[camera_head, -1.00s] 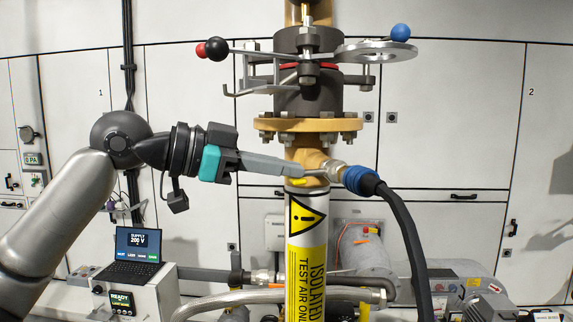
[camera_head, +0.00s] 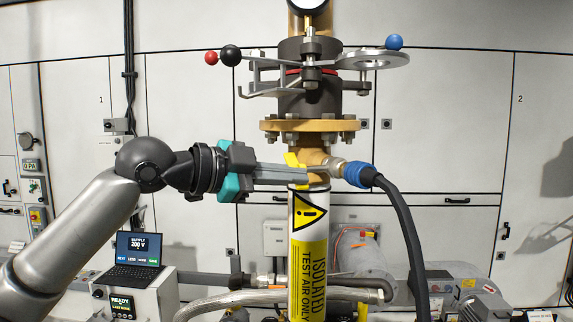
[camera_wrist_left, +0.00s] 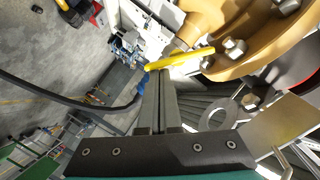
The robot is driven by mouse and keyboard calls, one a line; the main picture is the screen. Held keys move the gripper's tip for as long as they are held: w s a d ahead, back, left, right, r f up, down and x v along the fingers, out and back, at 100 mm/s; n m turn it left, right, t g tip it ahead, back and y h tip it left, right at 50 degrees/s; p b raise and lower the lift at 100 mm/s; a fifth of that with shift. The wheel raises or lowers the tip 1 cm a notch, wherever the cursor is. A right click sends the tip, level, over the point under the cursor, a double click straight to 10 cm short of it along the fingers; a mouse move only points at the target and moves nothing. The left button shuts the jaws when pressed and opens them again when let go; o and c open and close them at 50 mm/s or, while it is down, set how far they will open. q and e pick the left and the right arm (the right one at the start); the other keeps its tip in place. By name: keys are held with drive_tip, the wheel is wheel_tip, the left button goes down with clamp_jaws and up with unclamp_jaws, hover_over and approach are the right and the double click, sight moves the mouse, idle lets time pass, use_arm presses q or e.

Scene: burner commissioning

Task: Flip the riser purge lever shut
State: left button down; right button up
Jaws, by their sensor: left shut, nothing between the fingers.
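The yellow purge lever (camera_head: 293,160) is on the riser just below the tan flange, standing up and leaning left. My left gripper (camera_head: 304,174) is shut with nothing between its fingers. Its fingers lie across the riser front, just under the lever; I cannot tell whether they touch it. In the left wrist view the lever (camera_wrist_left: 182,58) crosses just past the tips of the closed fingers (camera_wrist_left: 160,78). The lever's pivot is partly hidden by the fingers in the head view. My right gripper is not in view.
A blue hose coupling (camera_head: 358,175) with a black hose sits right of the fingertips. The tan flange (camera_head: 310,125) and the valve with blue-, black- and red-knobbed handles are above. The labelled riser (camera_head: 309,255) runs down below. Free room lies left of the riser.

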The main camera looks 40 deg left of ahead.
use_arm(q)
drive_tip(key=shift+w+a+f+m+t+b, duration=0.1)
drive_tip(key=shift+f+m+t+b, duration=0.2)
drive_tip(key=shift+m+b, duration=0.75)
drive_tip(key=shift+w+a+f+m+t+b, duration=0.1)
drive_tip(key=shift+f+m+t+b, duration=0.2)
drive_tip(key=shift+m+b, duration=0.7)
drive_tip(key=shift+a+f+m+t+b, duration=0.15)
drive_tip(key=shift+f+m+b, duration=0.25)
drive_tip(key=shift+m+b, duration=0.65)
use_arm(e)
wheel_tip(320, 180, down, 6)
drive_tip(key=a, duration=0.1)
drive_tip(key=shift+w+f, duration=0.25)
use_arm(q)
drive_tip(key=shift+y, duration=0.3)
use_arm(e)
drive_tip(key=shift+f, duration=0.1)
use_arm(q)
drive_tip(key=shift+d, duration=0.1)
